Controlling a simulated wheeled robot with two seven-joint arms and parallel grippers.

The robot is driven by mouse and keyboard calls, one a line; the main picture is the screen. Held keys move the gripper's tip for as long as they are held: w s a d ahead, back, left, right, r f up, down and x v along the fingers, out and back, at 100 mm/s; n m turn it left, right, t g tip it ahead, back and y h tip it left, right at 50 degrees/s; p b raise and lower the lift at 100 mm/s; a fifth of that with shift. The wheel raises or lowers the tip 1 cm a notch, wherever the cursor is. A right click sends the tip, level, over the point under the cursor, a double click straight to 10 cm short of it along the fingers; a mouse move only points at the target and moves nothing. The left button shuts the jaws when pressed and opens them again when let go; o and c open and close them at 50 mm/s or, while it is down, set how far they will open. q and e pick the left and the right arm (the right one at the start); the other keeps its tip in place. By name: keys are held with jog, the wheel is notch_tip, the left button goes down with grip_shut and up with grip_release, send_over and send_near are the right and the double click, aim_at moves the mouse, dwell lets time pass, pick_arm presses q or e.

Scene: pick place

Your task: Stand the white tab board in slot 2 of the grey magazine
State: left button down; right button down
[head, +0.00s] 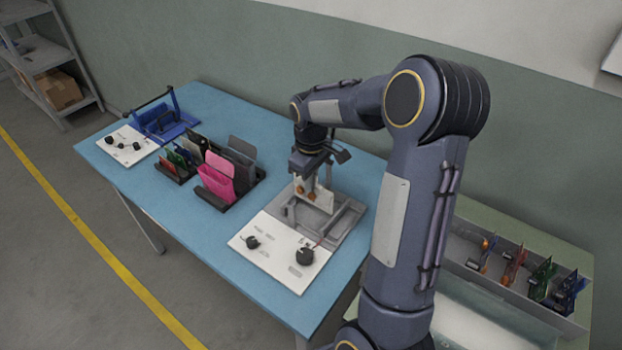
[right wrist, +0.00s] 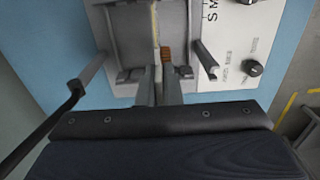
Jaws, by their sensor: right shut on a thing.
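My right gripper (head: 309,178) is shut on the white tab board (head: 323,199), which stands upright below the fingers with brown-orange parts on its face. The board is at the grey fixture of the white test station; I cannot tell if it touches the fixture. In the right wrist view the fingers (right wrist: 160,88) pinch the board, seen edge-on as a thin pale strip (right wrist: 155,25). A dark grey rack (head: 212,197) left of the gripper holds a pink panel and grey panels. I cannot tell for sure whether it is the grey magazine, and no slot numbers are readable. My left gripper is not in view.
The white station panel (head: 275,258) has black knobs. A second dark rack (head: 168,172) holds several coloured boards. A blue fixture (head: 182,128) stands at the far left. A long grey tray (head: 500,280) with several boards is at right. Blue table is clear along its front.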

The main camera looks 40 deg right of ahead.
jog(key=shift+f, duration=0.15)
jog(key=shift+f+b, duration=0.55)
jog(key=shift+f, duration=0.15)
dwell(0.3)
jog(key=shift+f+b, duration=0.45)
jog(key=shift+f, duration=0.3)
jog(key=c, duration=1.5)
grip_release()
jog(key=shift+o, duration=0.3)
jog(key=o, duration=0.3)
